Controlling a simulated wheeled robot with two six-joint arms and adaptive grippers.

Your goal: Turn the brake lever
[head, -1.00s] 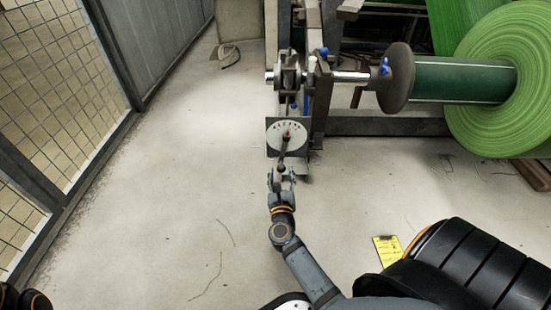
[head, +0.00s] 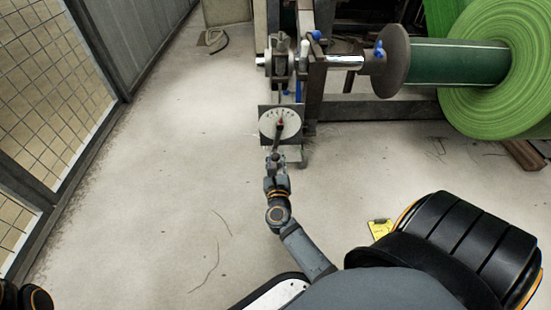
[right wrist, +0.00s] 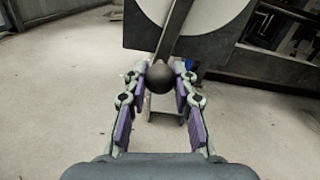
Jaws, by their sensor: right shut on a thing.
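The brake lever (head: 277,139) hangs down over a round white dial (head: 289,122) on a dark square plate. In the right wrist view its dark round knob (right wrist: 160,77) sits between the fingertips, and its flat bar (right wrist: 174,28) runs up across the white dial (right wrist: 215,14). My right gripper (head: 274,160) is at the lower end of the lever, shut on the knob; it also shows in the right wrist view (right wrist: 160,80). In the head view the knob is hidden by the gripper. My left gripper is not in view.
A green roll (head: 500,75) on a shaft with a brown flange (head: 392,60) stands at the right. A mesh fence (head: 45,85) runs along the left. A yellow tag (head: 380,229) lies on the floor at lower right. The floor left of the lever is clear.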

